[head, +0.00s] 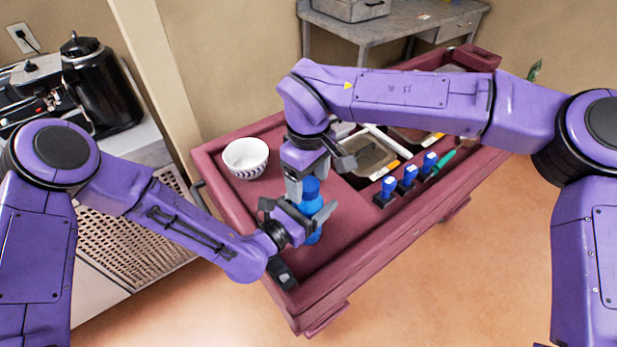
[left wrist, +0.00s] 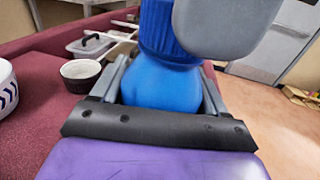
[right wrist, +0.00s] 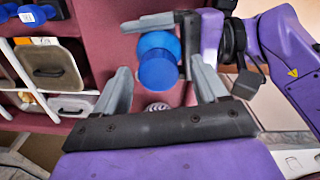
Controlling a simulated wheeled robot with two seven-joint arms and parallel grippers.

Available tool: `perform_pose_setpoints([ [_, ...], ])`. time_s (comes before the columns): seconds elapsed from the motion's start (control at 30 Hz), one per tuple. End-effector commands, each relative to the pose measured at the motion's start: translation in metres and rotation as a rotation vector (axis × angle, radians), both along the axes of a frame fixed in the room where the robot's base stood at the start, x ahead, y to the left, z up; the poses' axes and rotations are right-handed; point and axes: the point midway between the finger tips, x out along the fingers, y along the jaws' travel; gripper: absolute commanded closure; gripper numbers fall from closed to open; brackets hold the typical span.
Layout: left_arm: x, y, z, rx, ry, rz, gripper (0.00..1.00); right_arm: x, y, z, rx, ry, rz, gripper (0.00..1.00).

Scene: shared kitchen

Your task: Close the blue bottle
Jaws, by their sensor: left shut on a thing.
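The blue bottle (head: 312,207) stands on the front part of the maroon cart. My left gripper (head: 303,213) is shut on its body, which also shows between the fingers in the left wrist view (left wrist: 160,87). A ribbed blue cap (left wrist: 165,28) sits at the bottle's top; I cannot tell how tightly it is seated. In the right wrist view the cap (right wrist: 158,70) shows end-on between the fingers. My right gripper (right wrist: 160,80) is open above the bottle, with one finger to each side of the cap and gaps visible. One right finger partly covers the cap in the left wrist view.
A white patterned bowl (head: 246,160) stands at the cart's left. Several small blue-topped items (head: 409,177) sit along the cart's right side. Bins (head: 366,157) lie behind my right arm. A black coffee machine (head: 100,82) is on the left counter. Floor right of the cart is clear.

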Motion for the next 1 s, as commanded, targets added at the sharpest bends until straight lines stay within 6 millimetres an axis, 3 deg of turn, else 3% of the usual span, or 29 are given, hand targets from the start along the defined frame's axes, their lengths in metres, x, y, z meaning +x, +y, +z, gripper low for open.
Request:
perform_pose_setpoints([
  [0.27,-0.001,0.000,-0.002,0.005,0.002,-0.001,1.00,0.001,-0.001,0.003,-0.001,-0.002,-0.001,0.28],
  [0.53,-0.001,0.000,-0.002,0.004,0.002,-0.002,1.00,0.001,-0.001,0.039,0.000,-0.004,-0.001,0.28],
  [0.8,-0.001,0.000,-0.002,0.004,0.002,-0.003,1.00,0.001,-0.001,0.044,-0.002,-0.001,0.000,0.28],
  [0.87,-0.001,0.000,-0.002,0.004,0.002,-0.003,1.00,0.001,-0.001,0.045,-0.001,-0.003,0.000,0.32],
  [1.0,-0.001,0.000,-0.002,0.004,0.001,-0.003,1.00,0.004,-0.001,0.065,-0.044,-0.084,0.006,0.32],
])
